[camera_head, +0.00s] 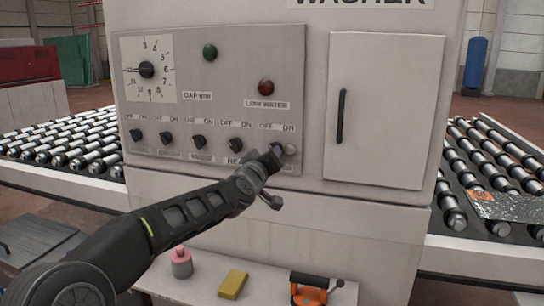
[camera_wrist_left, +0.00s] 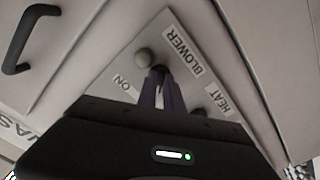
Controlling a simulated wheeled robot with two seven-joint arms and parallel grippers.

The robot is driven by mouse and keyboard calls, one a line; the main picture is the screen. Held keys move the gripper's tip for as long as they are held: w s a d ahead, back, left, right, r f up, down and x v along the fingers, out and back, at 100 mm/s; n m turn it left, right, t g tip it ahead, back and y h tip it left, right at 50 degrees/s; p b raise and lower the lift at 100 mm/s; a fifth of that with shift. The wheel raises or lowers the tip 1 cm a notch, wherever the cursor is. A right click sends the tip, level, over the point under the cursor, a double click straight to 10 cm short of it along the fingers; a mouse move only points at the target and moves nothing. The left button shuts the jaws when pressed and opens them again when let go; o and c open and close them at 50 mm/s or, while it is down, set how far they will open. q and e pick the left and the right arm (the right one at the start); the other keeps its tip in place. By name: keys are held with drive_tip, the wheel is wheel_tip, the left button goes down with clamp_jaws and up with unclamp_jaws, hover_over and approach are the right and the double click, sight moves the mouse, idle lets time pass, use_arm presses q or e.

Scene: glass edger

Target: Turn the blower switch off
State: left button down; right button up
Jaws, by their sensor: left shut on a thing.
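The washer's control panel (camera_head: 225,100) carries a row of dark rotary switches with OFF and ON labels. My left gripper (camera_head: 276,152) reaches the right end of this row and mostly hides the switch there. In the left wrist view, my left gripper (camera_wrist_left: 160,78) is shut on the dark blower switch (camera_wrist_left: 158,70), beside the BLOWER label (camera_wrist_left: 182,48). The fingers hide most of the knob, so I cannot tell its setting. My right gripper is in neither view.
The heat switch (camera_head: 236,145) is the close neighbour on the left. A cabinet door with a black handle (camera_head: 341,116) is to the right. Below, a ledge holds a pink-capped bottle (camera_head: 181,264), a yellow block (camera_head: 233,284) and an orange tool (camera_head: 308,291). Roller conveyors flank the washer.

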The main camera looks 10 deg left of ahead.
use_arm(q)
drive_tip(key=c, duration=1.5)
unclamp_jaws()
drive_tip(key=shift+s, duration=0.1)
drive_tip(key=s, duration=0.2)
drive_tip(key=s+b, duration=0.1)
drive_tip(key=s, duration=0.4)
drive_tip(key=shift+s+a+b, duration=0.25)
drive_tip(key=shift+s+b, duration=0.05)
drive_tip(key=shift+b, duration=0.1)
drive_tip(key=shift+f, duration=0.1)
